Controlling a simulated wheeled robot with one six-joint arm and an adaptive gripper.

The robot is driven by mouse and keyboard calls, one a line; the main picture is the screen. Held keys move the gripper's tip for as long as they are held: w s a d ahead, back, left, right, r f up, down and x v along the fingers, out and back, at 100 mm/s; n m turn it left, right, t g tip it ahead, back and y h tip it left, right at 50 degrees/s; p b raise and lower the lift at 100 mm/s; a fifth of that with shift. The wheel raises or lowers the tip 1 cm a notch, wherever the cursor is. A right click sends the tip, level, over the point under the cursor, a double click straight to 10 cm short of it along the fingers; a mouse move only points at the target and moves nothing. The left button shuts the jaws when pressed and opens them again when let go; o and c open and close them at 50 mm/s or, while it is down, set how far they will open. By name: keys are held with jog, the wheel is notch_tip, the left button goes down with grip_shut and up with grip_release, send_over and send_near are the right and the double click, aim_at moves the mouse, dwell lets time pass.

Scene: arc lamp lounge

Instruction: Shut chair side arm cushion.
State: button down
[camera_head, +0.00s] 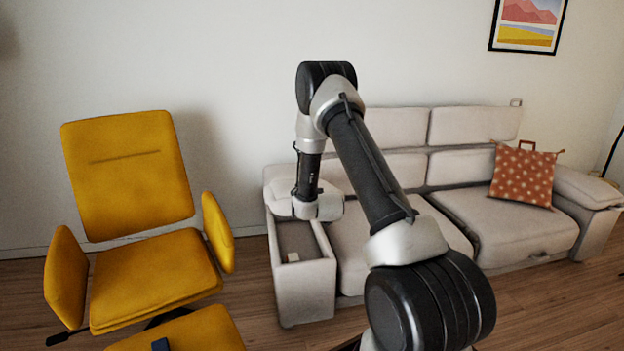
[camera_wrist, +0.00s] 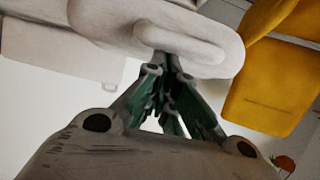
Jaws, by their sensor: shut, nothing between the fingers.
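The sofa's near-left arm (camera_head: 304,290) is a pale box with its top open, showing a hollow compartment (camera_head: 296,242). Its light grey arm cushion (camera_head: 281,193) is raised at the back of the box, partly hidden by my wrist. In the wrist view the cushion (camera_wrist: 105,18) is a rounded pale slab across the top, just beyond my fingertips. My gripper (camera_wrist: 167,72) is shut and empty, with its tips at or very near the cushion; I cannot tell if they touch. In the head view my wrist hides the gripper.
A yellow chair (camera_head: 122,165) with side arms stands left of the sofa, with a yellow footrest (camera_head: 195,330) in front. The sofa seat (camera_head: 500,220) holds an orange dotted bag (camera_head: 523,177) at the right. Wooden floor (camera_head: 255,290) is clear between chair and sofa.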

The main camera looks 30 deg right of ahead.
jog(key=s+f, duration=0.2)
jog(key=f, duration=1.2)
jog(key=s+a+f+t, duration=0.1)
jog(key=s+f, duration=0.2)
jog(key=f, duration=1.2)
jog(key=shift+s+a, duration=0.3)
jog(key=shift+s, duration=0.05)
